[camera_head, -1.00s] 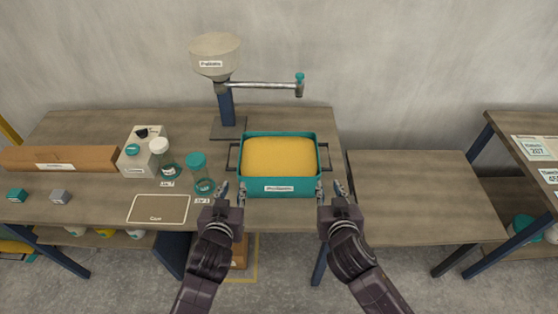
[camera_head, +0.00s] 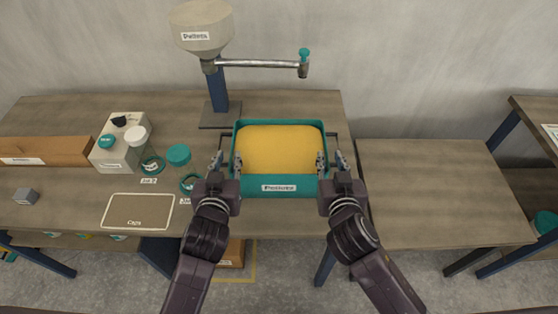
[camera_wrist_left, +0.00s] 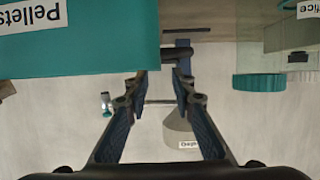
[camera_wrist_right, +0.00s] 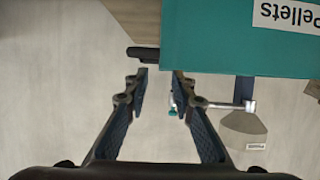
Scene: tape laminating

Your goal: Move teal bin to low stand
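The teal bin (camera_head: 279,189), labelled "Pellets" and full of yellow pellets, sits upright on the workbench, with a dark handle on each side. My left gripper (camera_head: 228,162) is at the bin's left side with its fingers apart; in the left wrist view the dark handle (camera_wrist_left: 180,52) lies by the fingertips. My right gripper (camera_head: 331,161) is at the right side, fingers apart; in the right wrist view the other handle (camera_wrist_right: 146,55) is just beyond the fingertips. Neither hold is visible. The low stand (camera_head: 437,188) is the lower, empty wooden table at right.
A pellet hopper (camera_head: 202,30) with a side arm stands behind the bin. Jars, a dispenser box (camera_head: 122,150), a caps mat (camera_head: 138,211) and a grey block (camera_head: 26,196) lie to the left. Another table (camera_head: 540,130) is at far right.

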